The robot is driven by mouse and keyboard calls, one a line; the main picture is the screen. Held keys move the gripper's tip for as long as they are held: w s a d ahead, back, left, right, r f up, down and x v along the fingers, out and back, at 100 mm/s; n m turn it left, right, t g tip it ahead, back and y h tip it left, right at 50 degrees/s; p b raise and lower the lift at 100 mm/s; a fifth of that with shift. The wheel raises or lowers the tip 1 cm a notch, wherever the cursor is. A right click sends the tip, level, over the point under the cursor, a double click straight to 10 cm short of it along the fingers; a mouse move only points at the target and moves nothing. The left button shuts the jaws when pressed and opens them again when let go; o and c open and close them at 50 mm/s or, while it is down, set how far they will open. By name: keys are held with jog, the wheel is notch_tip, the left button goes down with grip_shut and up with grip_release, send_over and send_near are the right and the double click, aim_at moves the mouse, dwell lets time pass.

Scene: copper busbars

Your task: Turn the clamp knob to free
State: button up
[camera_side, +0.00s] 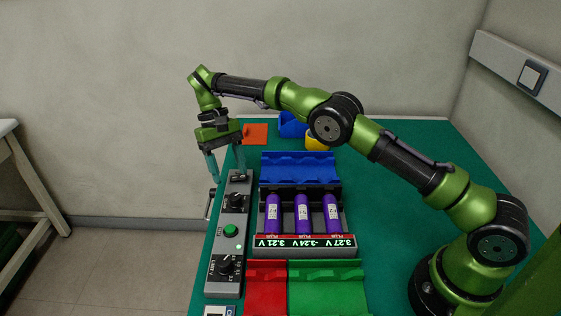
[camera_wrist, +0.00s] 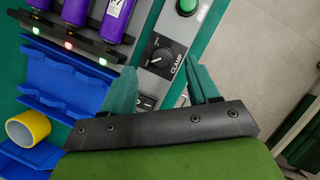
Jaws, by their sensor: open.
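The clamp knob (camera_wrist: 161,54) is black and round, on a grey control box (camera_wrist: 173,27), with the word CLAMP printed beside it. Small marks sit around its rim; they are too small to read and I cannot tell which one it points to. In the side view the knob (camera_side: 236,201) sits on the far half of the box (camera_side: 212,284). My gripper (camera_side: 228,177) is open and empty above the far end of the box. In the wrist view the teal fingers of my gripper (camera_wrist: 160,66) stand apart, with the knob showing beyond and between them, not held.
A green button (camera_side: 230,231) and another black knob (camera_side: 225,266) share the box. Beside it a holder (camera_side: 341,240) carries purple cells (camera_side: 302,212) with a voltage display. Blue (camera_side: 300,168), red (camera_side: 265,290) and green (camera_side: 328,290) trays lie around. A yellow roll (camera_wrist: 28,128) is near the blue tray.

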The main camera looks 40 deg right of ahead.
jog(key=shift+r, duration=1.55)
